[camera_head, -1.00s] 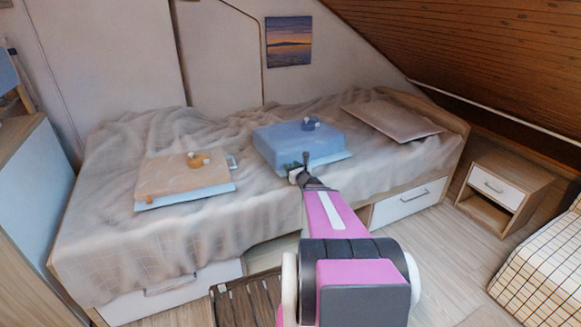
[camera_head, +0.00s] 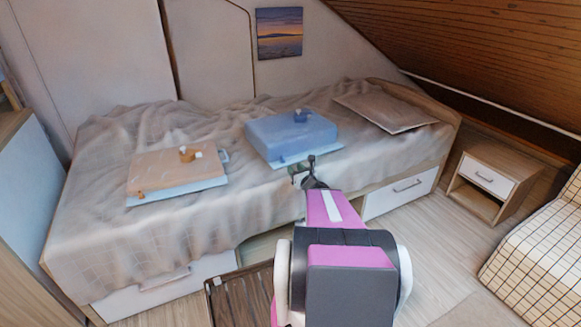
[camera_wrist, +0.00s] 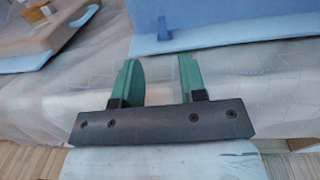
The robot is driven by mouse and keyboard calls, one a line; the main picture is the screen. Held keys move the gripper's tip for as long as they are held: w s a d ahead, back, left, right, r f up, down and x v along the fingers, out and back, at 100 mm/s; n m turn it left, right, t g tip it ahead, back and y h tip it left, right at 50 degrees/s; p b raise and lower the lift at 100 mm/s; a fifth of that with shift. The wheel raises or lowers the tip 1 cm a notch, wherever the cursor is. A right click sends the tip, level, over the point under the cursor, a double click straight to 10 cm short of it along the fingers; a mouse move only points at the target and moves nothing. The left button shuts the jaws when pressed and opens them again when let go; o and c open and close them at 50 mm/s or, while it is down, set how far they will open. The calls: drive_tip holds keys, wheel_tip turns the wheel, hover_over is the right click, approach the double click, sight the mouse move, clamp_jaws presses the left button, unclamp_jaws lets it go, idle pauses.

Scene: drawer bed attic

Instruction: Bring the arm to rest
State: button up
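My gripper (camera_head: 302,172) is in front of the blue box on the bed, just off the bed's front edge. In the wrist view its two green fingers (camera_wrist: 158,80) stand apart with nothing between them, only the blanket behind. The blue box (camera_head: 292,135) lies on a light blue sheet in the middle of the bed, with a small dark blue item on top. An orange-tan box (camera_head: 170,170) lies to the left on another light blue sheet, with small orange and white pieces on it.
The bed (camera_head: 225,205) has a rumpled blanket and front drawers. A flat brown panel (camera_head: 385,112) lies at its right end. A nightstand (camera_head: 490,180) and a checked seat (camera_head: 545,250) stand right. A dark slatted crate (camera_head: 235,300) is on the floor at front. Open floor (camera_head: 440,235) lies right.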

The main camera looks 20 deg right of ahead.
drive_tip(key=s+a+f+n+g+y, duration=0.2)
drive_tip(key=a+n+g+y, duration=0.6)
drive_tip(key=a+n, duration=1)
drive_tip(key=s+a+f+n+g+h, duration=0.2)
drive_tip(key=s+n+g+h, duration=0.6)
drive_tip(key=n, duration=0.8)
drive_tip(key=f+g+h, duration=0.1)
drive_tip(key=h, duration=0.1)
drive_tip(key=shift+s+a+g+h, duration=0.25)
drive_tip(key=shift+g+h, duration=0.05)
drive_tip(key=shift+g, duration=0.1)
idle(0.6)
